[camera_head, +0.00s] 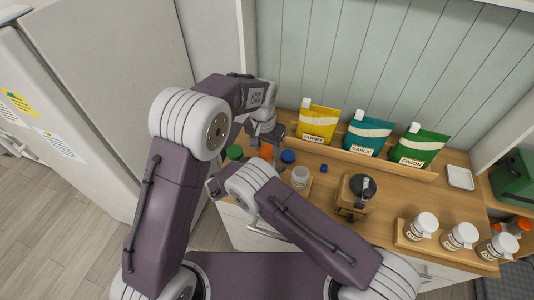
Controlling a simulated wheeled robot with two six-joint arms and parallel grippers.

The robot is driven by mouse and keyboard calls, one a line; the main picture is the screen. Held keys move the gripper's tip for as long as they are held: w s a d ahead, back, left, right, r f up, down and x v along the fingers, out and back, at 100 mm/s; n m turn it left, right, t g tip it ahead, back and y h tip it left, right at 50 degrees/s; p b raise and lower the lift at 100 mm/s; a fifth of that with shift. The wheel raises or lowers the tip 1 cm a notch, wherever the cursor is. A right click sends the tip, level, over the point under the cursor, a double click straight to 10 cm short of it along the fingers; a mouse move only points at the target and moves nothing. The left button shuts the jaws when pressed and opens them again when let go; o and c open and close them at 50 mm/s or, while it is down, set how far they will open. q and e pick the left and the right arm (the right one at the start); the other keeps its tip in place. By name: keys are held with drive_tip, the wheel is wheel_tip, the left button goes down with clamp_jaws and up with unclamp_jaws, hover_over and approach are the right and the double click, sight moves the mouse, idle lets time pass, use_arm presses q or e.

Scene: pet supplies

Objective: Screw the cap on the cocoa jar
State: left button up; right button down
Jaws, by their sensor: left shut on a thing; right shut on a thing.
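My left gripper (264,141) points down over the back left of the counter, shut on what looks like an orange cap (266,152). Whether a jar is under this cap, and whether they touch, is hidden behind my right arm. I cannot read any label here, so I cannot tell which jar is the cocoa jar. My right arm crosses in front from the lower right, and its elbow and forearm hide its gripper and whatever it holds. A white, pale-topped jar (300,176) stands just right of my right elbow.
Green (234,152) and blue (288,156) caps flank the orange one. A small blue block (323,168) lies on the counter. A dark grinder (357,192) stands mid-counter. Bags labelled CURRY (318,122), GARLIC (366,135) and ONION (418,148) line the back; white-lidded jars (459,236) stand right.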

use_arm(q)
drive_tip(key=shift+f, duration=0.8)
drive_tip(key=shift+f, duration=0.9)
drive_tip(key=shift+f, duration=0.55)
drive_tip(key=m, duration=0.5)
drive_tip(key=shift+a+m+h, duration=0.1)
drive_tip(key=shift+m+h, duration=0.2)
drive_tip(key=shift+m, duration=0.1)
drive_tip(key=m+g, duration=0.1)
drive_tip(key=m, duration=0.3)
drive_tip(key=shift+w, duration=0.1)
